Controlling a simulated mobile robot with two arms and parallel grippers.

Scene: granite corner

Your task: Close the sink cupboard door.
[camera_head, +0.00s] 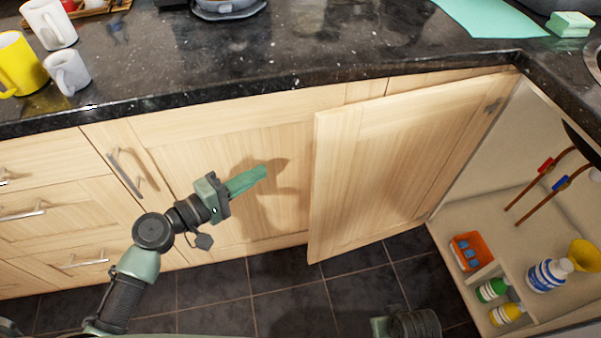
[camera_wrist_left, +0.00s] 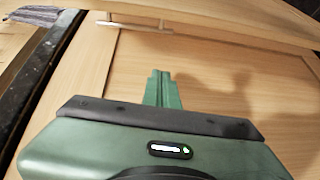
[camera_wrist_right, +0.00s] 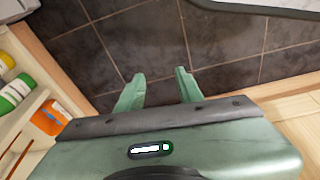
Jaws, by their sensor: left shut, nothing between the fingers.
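The sink cupboard door (camera_head: 400,160) is a pale wood panel. It stands wide open, swung out to the left of the cupboard opening, with its hinge (camera_head: 492,106) on the right. My left gripper (camera_head: 264,171) is shut and empty in front of the closed neighbouring cabinet, left of the door's free edge and apart from it. In the left wrist view its fingers (camera_wrist_left: 160,73) are together before a wood panel. My right gripper (camera_wrist_right: 159,76) is open and empty above the floor tiles; only part of it shows at the bottom of the head view.
The open cupboard (camera_head: 500,205) holds an orange box (camera_head: 467,251), several bottles, a yellow funnel (camera_head: 584,255) and pipes. The dark countertop (camera_head: 250,50) overhangs the fronts and carries mugs (camera_head: 68,72) at the left. The tiled floor (camera_head: 290,290) before the door is clear.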

